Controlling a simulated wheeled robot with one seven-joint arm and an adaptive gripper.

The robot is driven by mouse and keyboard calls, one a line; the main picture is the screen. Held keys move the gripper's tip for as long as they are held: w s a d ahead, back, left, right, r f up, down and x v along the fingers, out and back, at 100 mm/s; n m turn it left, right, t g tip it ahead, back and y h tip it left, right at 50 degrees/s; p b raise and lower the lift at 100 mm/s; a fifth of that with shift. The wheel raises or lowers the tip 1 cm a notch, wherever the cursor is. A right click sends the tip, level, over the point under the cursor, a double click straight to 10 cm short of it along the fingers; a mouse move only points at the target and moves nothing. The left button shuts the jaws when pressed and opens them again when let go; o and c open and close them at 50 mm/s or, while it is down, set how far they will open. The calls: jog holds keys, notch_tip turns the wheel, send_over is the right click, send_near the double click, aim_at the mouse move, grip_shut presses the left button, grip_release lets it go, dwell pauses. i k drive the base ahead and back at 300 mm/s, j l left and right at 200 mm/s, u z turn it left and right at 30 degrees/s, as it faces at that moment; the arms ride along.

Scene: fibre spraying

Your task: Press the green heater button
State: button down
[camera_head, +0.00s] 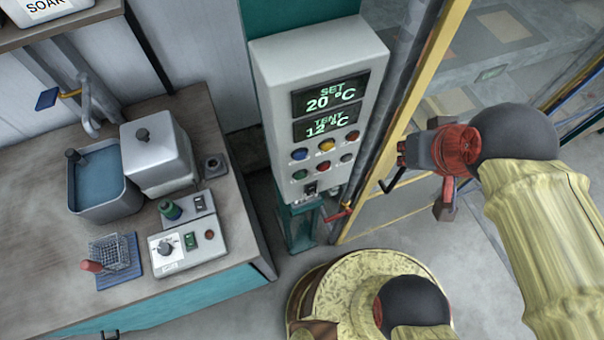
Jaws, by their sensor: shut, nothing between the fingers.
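The grey control box (318,110) stands upright at the centre, with displays reading "SET 20 °C" and "TENT 12 °C". Below them are coloured buttons in two rows. The green button (300,175) is at the left of the lower row, under a blue one and beside a red one. It is in plain view with nothing touching it. My gripper (402,154) is to the right of the box, apart from it, and points left. It is shut and holds nothing. Its fingertips look small and dark here.
A yellow frame post (425,80) and grey pipes stand between the box and my arm. The bench (40,270) at left holds a basin (104,175), a white lidded container (158,155) and a small switch box (187,247).

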aim_at(301, 175)
jog(key=k+j+z, duration=0.1)
jog(key=z, duration=0.35)
jog(key=k+j+z, duration=0.1)
jog(key=z, duration=0.35)
jog(key=k+j+z, duration=0.25)
jog(key=k, duration=0.25)
jog(key=k+j+z, duration=0.2)
jog(key=k, duration=0.35)
jog(key=k+j+z, duration=0.25)
jog(key=k, duration=0.6)
